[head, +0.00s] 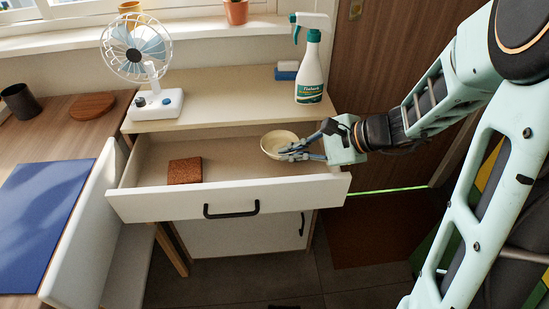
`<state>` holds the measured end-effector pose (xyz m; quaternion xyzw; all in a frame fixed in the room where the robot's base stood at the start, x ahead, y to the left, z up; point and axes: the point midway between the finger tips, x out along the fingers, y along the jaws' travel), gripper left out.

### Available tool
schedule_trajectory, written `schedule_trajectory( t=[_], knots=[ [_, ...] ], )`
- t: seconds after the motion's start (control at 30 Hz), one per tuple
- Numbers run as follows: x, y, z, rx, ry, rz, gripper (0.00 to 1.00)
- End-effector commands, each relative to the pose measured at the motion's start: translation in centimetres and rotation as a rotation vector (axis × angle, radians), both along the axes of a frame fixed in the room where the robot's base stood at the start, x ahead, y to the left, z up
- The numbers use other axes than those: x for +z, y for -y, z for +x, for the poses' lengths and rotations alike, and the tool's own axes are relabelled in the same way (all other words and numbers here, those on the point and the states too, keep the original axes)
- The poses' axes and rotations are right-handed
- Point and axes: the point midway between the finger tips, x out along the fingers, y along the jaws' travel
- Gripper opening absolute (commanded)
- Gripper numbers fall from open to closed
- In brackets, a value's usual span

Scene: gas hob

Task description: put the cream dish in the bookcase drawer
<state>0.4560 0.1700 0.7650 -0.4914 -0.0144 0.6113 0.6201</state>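The cream dish (272,145) is a small round bowl over the right part of the open bookcase drawer (222,205). I cannot tell whether its base touches the drawer floor. My gripper (293,151) reaches in from the right, and its fingers close on the dish's right rim. The fingers hide part of that rim. The drawer is pulled well out, with a white front and a black handle (231,210).
A brown block (185,171) lies in the drawer's left part. On the bookcase top (225,98) stand a fan (148,70), a spray bottle (310,75) and a blue-and-white sponge (287,70). The drawer's middle is clear. A wooden door (375,60) stands behind my arm.

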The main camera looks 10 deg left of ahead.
Motion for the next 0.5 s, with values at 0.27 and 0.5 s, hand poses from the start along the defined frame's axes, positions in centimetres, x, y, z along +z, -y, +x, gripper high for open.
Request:
schedule_trajectory(
  t=[0.27, 0.5],
  knots=[
    [-2.3, -3.0, 0.9, 0.002, -0.002, 0.000, 0.00],
    [-2.7, -3.7, 1.3, -0.002, 0.000, 0.000, 0.00]
  ],
)
